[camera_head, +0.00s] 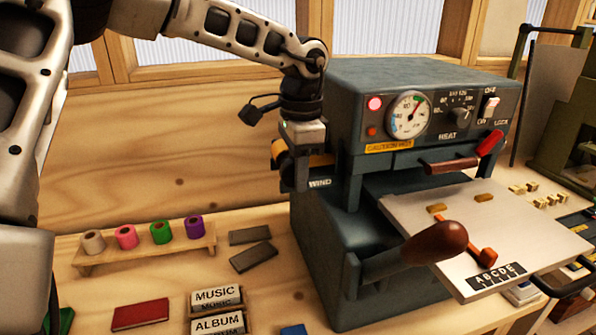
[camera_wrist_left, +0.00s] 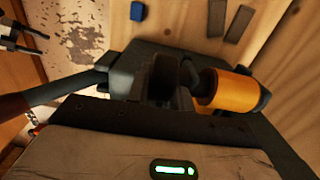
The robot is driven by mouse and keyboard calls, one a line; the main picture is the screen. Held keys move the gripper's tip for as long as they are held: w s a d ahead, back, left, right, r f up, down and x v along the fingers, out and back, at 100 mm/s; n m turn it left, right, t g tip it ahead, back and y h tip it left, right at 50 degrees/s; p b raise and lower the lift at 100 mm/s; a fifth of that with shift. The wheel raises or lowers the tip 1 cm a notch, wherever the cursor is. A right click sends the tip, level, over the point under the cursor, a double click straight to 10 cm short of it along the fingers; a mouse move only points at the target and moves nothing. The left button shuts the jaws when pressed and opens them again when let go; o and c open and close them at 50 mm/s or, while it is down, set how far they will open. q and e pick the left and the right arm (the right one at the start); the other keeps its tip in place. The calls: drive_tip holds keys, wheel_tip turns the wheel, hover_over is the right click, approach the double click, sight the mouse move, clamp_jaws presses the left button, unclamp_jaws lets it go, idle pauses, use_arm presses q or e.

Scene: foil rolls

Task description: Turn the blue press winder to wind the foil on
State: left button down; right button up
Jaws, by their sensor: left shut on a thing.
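The dark blue-grey press (camera_head: 340,115) stands at the centre in the head view. My left gripper (camera_head: 297,180) points down at the press's left side, beside the WIND label (camera_head: 320,183). It is shut on a dark part that I take to be the winder; fingers and wrist hide most of it. In the left wrist view the gripper's dark fingers (camera_wrist_left: 150,85) close around this part. The orange-gold foil roll (camera_wrist_left: 228,90) sits right beside them, and a strip of it shows behind the gripper in the head view (camera_head: 320,160).
A rack (camera_head: 150,250) with small coloured rolls stands left of the press. Two grey blocks (camera_head: 250,236), a red booklet (camera_head: 140,313) and MUSIC and ALBUM blocks (camera_head: 216,299) lie nearby. The press's lever knob (camera_head: 435,243) and pale plate (camera_head: 480,215) project at the front right.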

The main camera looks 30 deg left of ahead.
use_arm(q)
drive_tip(key=shift+s+f, duration=0.1)
drive_tip(key=shift+f, duration=0.05)
drive_tip(key=c, duration=1.2)
unclamp_jaws()
drive_tip(key=shift+c, duration=0.2)
drive_tip(key=shift+r, duration=0.2)
drive_tip(key=shift+r, duration=0.3)
wheel_tip(320, 180, up, 15)
drive_tip(key=shift+w+d+p, duration=0.2)
drive_tip(key=shift+w+p, duration=0.1)
drive_tip(key=shift+w, duration=0.05)
